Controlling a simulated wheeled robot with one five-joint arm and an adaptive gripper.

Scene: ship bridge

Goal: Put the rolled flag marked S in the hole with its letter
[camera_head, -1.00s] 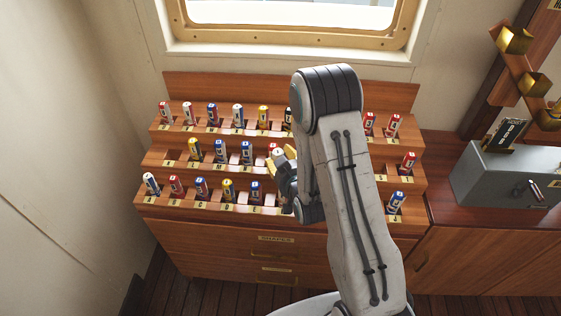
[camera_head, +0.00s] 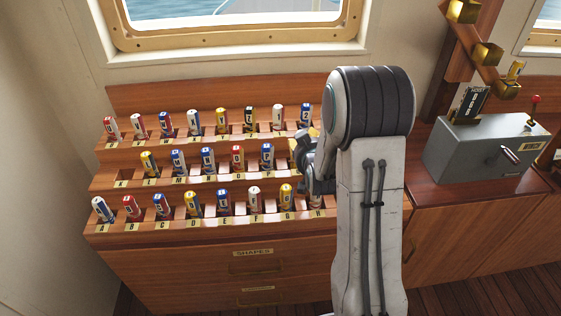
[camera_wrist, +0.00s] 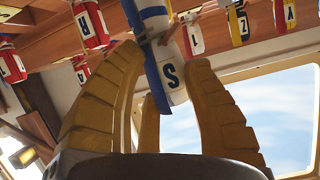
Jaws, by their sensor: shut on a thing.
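The rolled flag marked S (camera_wrist: 172,76) is white and blue. In the wrist view it stands between the yellow fingers of my gripper (camera_wrist: 165,58), which are shut on it, its S facing the camera. In the head view my gripper (camera_head: 304,152) is at the right part of the stepped wooden rack (camera_head: 120,214), by the middle row. I cannot make out the S flag there. The rack has three rows of lettered holes, many with rolled flags standing in them. My arm hides the rack's right end, and I cannot read an S label.
Rolled flags stand close around my gripper, such as a blue and white one (camera_head: 267,155) to its left and a yellow one (camera_head: 286,194) below. A grey box with a lever (camera_head: 485,148) stands on the counter to the right. A window (camera_head: 230,28) is behind the rack.

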